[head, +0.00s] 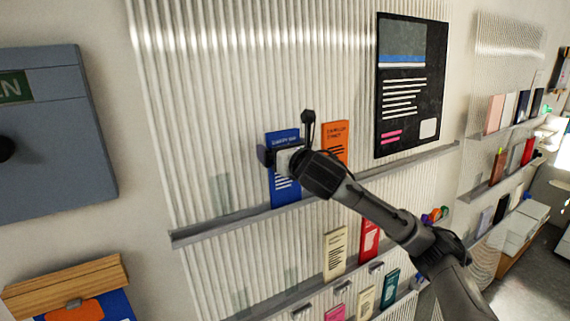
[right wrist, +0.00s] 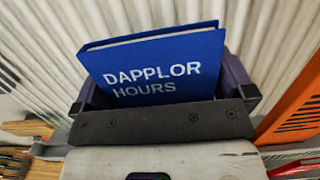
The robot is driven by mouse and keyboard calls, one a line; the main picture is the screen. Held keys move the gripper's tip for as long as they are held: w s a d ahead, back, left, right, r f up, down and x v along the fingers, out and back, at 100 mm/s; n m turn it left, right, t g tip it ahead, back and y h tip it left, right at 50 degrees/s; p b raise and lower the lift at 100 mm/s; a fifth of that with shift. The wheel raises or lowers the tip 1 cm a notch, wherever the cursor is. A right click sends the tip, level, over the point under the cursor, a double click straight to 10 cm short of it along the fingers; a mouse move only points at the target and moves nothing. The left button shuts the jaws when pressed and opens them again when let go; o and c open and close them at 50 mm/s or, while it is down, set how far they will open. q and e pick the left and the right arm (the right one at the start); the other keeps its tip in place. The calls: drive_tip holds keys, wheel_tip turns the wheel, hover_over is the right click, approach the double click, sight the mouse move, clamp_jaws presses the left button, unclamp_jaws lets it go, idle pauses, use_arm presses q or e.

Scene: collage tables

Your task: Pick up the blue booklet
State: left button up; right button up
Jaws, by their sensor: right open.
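The blue booklet (head: 287,188) stands upright on the upper ledge of the ribbed wall panel. In the right wrist view, the blue booklet (right wrist: 160,65) shows the white words "DAPPLOR HOURS" and lies between the two dark fingers. My right gripper (head: 285,150) is in front of the booklet and covers its middle in the head view. In the right wrist view, my right gripper (right wrist: 163,92) is open, with a finger on each side of the booklet. Whether the fingers touch it is hard to tell. My left gripper is not in view.
An orange booklet (head: 336,135) stands close to the right of the blue one. A black poster (head: 410,85) hangs further right. The upper ledge (head: 220,224) runs below. Cream (head: 335,253) and red (head: 369,241) booklets stand lower down. The ledge left of the blue booklet is clear.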

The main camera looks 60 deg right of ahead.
drive_tip(key=c, duration=0.9)
drive_tip(key=shift+c, duration=0.2)
